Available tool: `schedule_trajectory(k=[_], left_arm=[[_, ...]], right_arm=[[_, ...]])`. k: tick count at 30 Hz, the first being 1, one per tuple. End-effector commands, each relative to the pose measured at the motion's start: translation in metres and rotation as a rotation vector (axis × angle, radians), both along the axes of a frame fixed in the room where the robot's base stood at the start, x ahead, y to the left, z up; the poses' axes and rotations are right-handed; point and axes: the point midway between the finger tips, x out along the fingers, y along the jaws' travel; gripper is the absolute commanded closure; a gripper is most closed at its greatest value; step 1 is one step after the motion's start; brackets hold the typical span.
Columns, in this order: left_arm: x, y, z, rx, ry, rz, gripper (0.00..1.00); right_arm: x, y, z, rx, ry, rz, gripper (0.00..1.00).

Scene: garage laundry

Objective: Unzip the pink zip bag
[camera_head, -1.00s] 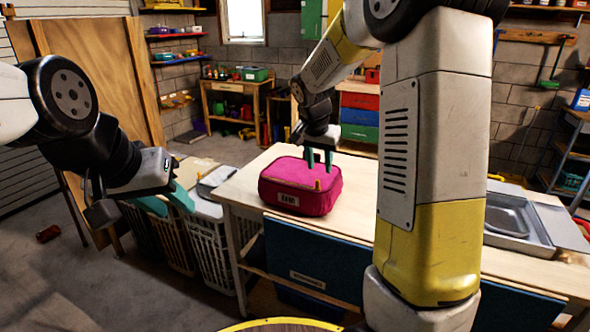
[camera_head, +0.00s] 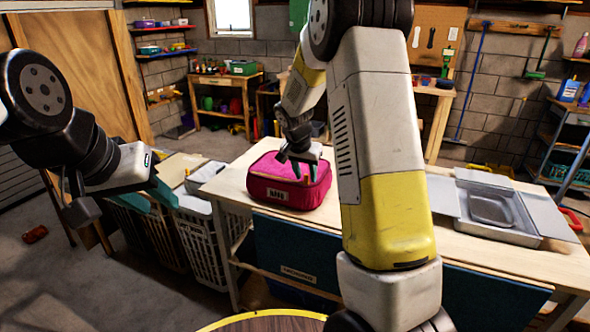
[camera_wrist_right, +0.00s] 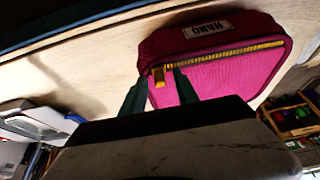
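My right gripper (camera_head: 298,166) is at the top of the bag. Its green fingers are apart, and the pull shows between the fingertips (camera_wrist_right: 160,77) in the wrist view; no grip on it is visible. My left gripper (camera_head: 150,194) is open and empty, off to the left above the laundry baskets.
The worktable (camera_head: 470,240) has clear space around the bag. A grey metal tray (camera_head: 495,210) lies at its right. Laundry baskets (camera_head: 200,245) stand against its left side. My right arm hides part of the table.

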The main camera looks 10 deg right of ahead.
Motion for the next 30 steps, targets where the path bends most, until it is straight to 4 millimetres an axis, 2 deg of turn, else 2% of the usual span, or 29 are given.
schedule_trajectory(k=[2, 8, 30], left_arm=[[0.0000, 0.0000, 0.0000, 0.000, 0.000, 0.000, 0.64], [0.0000, 0.0000, 0.0000, 0.000, 0.000, 0.000, 0.64], [0.0000, 0.0000, 0.0000, 0.000, 0.000, 0.000, 0.64]], right_arm=[[-0.0001, 0.0000, 0.0002, 0.000, 0.000, 0.000, 0.64], [-0.0001, 0.0001, 0.0003, 0.000, 0.000, 0.000, 1.00], [-0.0002, 0.0003, 0.0005, 0.000, 0.000, 0.000, 1.00]])
